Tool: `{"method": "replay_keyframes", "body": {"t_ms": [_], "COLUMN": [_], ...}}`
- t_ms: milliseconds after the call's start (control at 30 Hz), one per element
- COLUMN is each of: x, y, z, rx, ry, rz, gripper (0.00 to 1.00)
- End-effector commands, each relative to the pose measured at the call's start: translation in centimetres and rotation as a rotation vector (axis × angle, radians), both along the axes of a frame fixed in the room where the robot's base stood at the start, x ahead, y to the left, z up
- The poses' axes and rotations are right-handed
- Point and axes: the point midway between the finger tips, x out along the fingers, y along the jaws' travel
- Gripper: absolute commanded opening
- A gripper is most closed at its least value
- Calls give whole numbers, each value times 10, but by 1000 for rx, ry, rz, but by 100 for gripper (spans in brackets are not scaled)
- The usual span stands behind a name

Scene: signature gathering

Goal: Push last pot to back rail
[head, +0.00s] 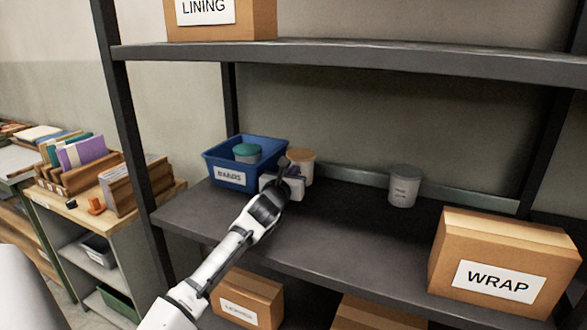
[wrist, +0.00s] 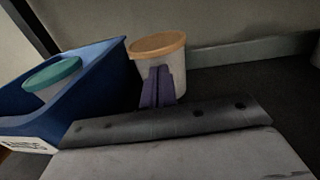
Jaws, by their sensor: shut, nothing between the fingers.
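A pot with an orange-tan lid (head: 301,160) stands upright on the shelf just right of the blue bin, close to the back rail (head: 345,180). My gripper (head: 284,172) is shut and empty, with its fingers in front of this pot. In the wrist view the shut fingers (wrist: 158,88) overlap the front of the tan-lidded pot (wrist: 162,58); I cannot tell whether they touch. A pot with a teal lid (head: 247,152) sits inside the blue bin. A grey-lidded pot (head: 404,186) stands farther right, near the back rail.
The blue bin (head: 228,178) is close on the left of my gripper. A WRAP box (head: 500,264) stands at the front right of the shelf. The upper shelf (head: 350,56) runs overhead. The shelf (head: 330,225) is clear between my arm and the WRAP box.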

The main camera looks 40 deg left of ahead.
Motion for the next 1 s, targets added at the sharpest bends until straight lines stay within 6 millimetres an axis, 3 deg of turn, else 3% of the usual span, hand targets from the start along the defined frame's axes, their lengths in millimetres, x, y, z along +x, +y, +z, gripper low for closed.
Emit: {"method": "replay_keyframes", "body": {"t_ms": [433, 667, 1000], "x": [5, 23, 23], "y": [2, 8, 8], "z": [0, 1, 0], "rx": [0, 1, -1], "ry": [-1, 0, -1], "rz": [-1, 0, 0], "gripper": [0, 0, 0]}}
